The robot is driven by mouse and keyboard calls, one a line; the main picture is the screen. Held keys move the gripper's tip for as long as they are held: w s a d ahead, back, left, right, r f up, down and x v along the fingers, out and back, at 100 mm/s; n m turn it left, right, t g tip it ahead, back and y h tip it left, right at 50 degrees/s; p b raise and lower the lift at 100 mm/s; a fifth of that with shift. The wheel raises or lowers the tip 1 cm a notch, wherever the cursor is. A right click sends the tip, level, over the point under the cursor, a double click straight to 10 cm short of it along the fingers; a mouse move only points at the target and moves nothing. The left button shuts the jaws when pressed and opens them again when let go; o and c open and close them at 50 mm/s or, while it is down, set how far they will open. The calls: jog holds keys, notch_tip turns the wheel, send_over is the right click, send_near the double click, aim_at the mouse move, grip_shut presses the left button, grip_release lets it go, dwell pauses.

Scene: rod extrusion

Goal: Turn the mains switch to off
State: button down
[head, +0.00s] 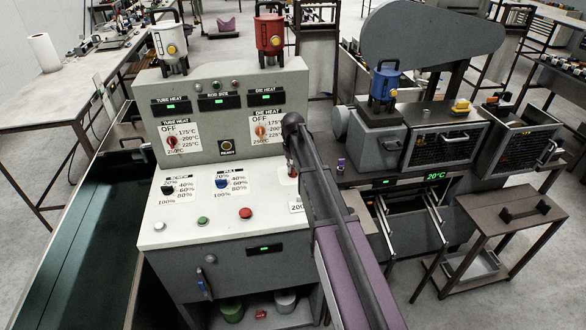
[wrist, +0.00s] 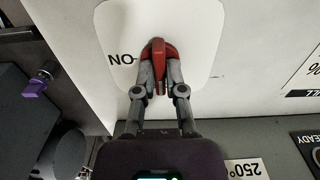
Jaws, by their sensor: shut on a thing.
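The mains switch is a red knob (wrist: 158,50) on a white plate (wrist: 200,30), with lettering that appears as "NO" to its left in the wrist view. In the head view a small red part of the switch (head: 293,172) shows at the right end of the control panel, mostly hidden by my arm. My gripper (wrist: 159,82) is shut on the knob, one finger on each side of its ridge. The ridge lies roughly upright in the wrist view, and I cannot read its setting. In the head view the fingertips are hard to make out.
The grey control cabinet (head: 215,115) has heat dials, several buttons and a red button (head: 246,212) left of my arm. A purple-topped knob (head: 341,163) stands right of the switch; it also shows in the wrist view (wrist: 38,80). A brown side table (head: 500,225) stands right.

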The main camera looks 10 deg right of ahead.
jog(key=c, duration=0.7)
grip_release()
jog(key=shift+m, duration=0.5)
